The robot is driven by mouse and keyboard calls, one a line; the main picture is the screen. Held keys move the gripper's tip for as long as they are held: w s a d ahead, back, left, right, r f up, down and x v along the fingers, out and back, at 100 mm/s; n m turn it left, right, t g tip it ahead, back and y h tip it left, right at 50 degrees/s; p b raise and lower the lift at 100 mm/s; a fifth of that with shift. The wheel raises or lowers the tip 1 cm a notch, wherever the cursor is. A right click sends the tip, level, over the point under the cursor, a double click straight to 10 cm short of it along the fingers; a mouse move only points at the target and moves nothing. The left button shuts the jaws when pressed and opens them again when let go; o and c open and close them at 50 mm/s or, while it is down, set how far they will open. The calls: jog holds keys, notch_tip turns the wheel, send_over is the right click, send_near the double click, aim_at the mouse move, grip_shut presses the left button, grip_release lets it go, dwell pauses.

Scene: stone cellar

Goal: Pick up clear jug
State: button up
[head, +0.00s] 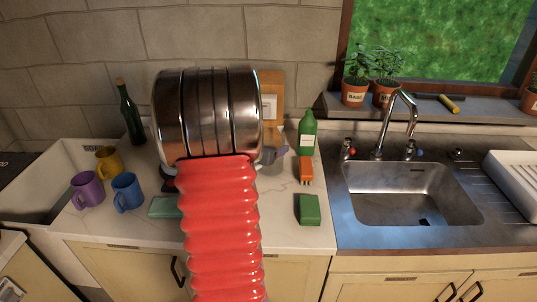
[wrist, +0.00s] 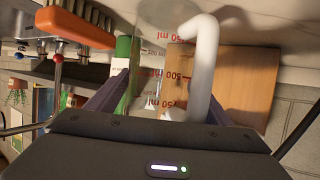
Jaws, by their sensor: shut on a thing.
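The clear jug (wrist: 150,75) shows in the wrist view as see-through walls with red millilitre markings. Its white handle (wrist: 204,65) is on the right. My gripper (wrist: 163,108) is around the jug's near part, one finger on each side, and shut on it. The jug's base and its contact with the counter cannot be made out.
Purple (head: 88,189), yellow (head: 109,161) and blue mugs (head: 126,192) stand left. A dark bottle (head: 131,115) is behind them. A green bottle (head: 307,135), orange brush (head: 306,170) and green sponge (head: 309,209) stand right, before the sink (head: 415,195). A wooden board (head: 272,85) leans on the wall.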

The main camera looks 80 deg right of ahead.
jog(key=shift+c, duration=1.2)
jog(key=shift+r, duration=0.15)
notch_tip(320, 180, up, 28)
jog(key=shift+s, duration=0.1)
dwell(0.6)
